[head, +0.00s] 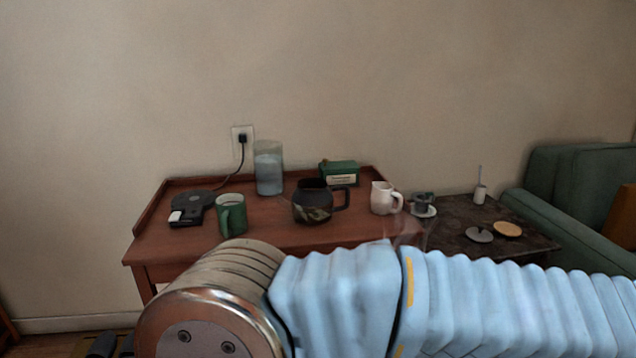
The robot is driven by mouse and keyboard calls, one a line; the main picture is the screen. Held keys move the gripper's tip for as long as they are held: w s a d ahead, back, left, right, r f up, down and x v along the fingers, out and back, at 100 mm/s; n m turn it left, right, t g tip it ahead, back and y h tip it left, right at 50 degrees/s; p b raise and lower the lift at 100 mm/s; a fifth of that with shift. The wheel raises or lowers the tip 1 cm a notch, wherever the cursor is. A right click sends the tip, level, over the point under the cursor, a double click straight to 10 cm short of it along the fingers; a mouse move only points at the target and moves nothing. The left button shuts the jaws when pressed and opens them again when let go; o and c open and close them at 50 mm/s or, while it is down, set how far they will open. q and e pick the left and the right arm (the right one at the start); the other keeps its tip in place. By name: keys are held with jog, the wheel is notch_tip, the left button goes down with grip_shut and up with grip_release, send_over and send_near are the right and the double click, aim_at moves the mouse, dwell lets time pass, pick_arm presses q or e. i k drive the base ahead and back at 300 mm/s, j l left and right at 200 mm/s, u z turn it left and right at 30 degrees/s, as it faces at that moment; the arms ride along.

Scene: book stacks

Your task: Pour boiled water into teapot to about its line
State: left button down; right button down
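A dark, round pot with a patterned side and a handle on its right, which looks like the teapot (313,205), stands open-topped on the wooden desk (260,236). Its inside and any line are too small to make out. A flat black power base (192,208) sits at the desk's left, with its cord running to a wall outlet. No kettle shows on this base. My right arm, in a blue ribbed sleeve, crosses the foreground and hides the desk's front. Faint pale wisps, like steam, rise behind the arm near the desk's right end. Neither gripper shows.
A green mug (231,215), a glass cylinder of water (268,170), a green box (340,173) and a white pitcher (383,198) stand around the pot. A dark side table (460,247) holds a small cup, a grey lid and a wooden disc. A green armchair (560,185) is at right.

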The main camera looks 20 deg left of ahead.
aim_at(311, 205)
jog(key=i+j, duration=1.2)
